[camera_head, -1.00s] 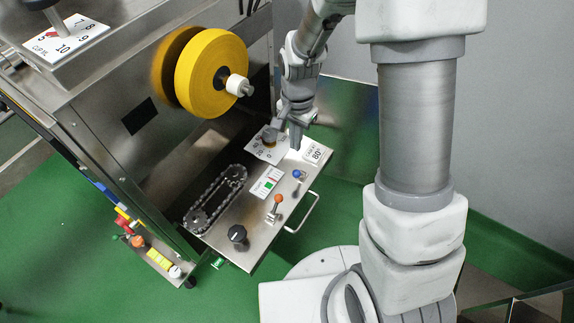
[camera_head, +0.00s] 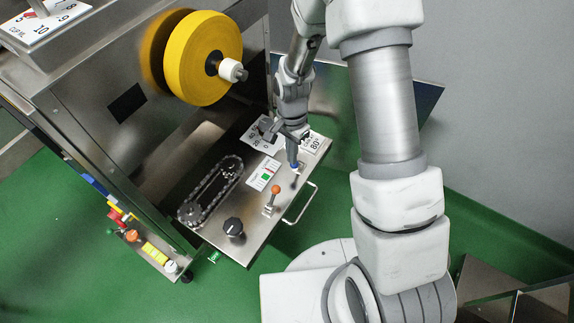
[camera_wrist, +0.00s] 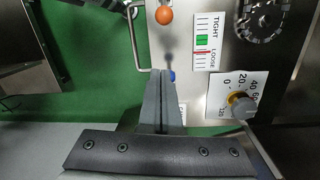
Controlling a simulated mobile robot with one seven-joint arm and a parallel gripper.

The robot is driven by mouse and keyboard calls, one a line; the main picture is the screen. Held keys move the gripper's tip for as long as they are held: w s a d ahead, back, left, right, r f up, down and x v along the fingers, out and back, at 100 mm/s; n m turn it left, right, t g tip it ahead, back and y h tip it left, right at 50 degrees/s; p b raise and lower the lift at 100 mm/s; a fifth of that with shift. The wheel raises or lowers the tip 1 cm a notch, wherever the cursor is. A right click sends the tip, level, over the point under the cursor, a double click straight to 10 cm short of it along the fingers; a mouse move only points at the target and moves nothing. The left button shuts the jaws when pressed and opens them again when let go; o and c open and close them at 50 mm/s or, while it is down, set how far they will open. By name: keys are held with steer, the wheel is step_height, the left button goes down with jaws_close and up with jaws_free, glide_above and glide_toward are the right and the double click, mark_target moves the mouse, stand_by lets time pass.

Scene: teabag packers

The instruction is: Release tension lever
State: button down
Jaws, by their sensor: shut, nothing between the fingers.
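Two small levers stand on the steel control panel (camera_head: 250,215). One has an orange ball knob (camera_head: 275,189), also in the wrist view (camera_wrist: 164,15). The other has a blue knob (camera_head: 296,166), mostly hidden; a bit of blue (camera_wrist: 173,76) shows beside my fingertips. A TIGHT/LOOSE gauge (camera_wrist: 208,42) with a green band and a red line near LOOSE lies beside the levers. My gripper (camera_head: 292,162) points down with its fingers shut and empty, tips right at the blue knob; I cannot tell if they touch. The fingers also show in the wrist view (camera_wrist: 161,78).
A chain on sprockets (camera_head: 210,190) and a black knob (camera_head: 234,227) are on the panel's left. A dial with a knob (camera_wrist: 241,104) sits close to my gripper. A handle (camera_head: 300,207) juts from the panel's front edge. A yellow roll (camera_head: 203,65) overhangs behind.

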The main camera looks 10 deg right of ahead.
mark_target(274, 196)
steer(key=f+b, duration=0.1)
steer(key=f, duration=0.2)
steer(key=f+b, duration=0.1)
steer(key=f, duration=0.2)
steer(key=s+f+b, duration=0.1)
steer(key=f, duration=0.2)
steer(key=shift+s+a+r, duration=0.35)
steer(key=shift+s+a, duration=0.15)
steer(key=shift+a, duration=0.1)
steer(key=shift+s+a+r, duration=0.35)
steer(key=shift+s+a, duration=0.1)
steer(key=shift+a, duration=0.1)
steer(key=shift+s+a+r, duration=0.2)
steer(key=shift+s+a, duration=0.05)
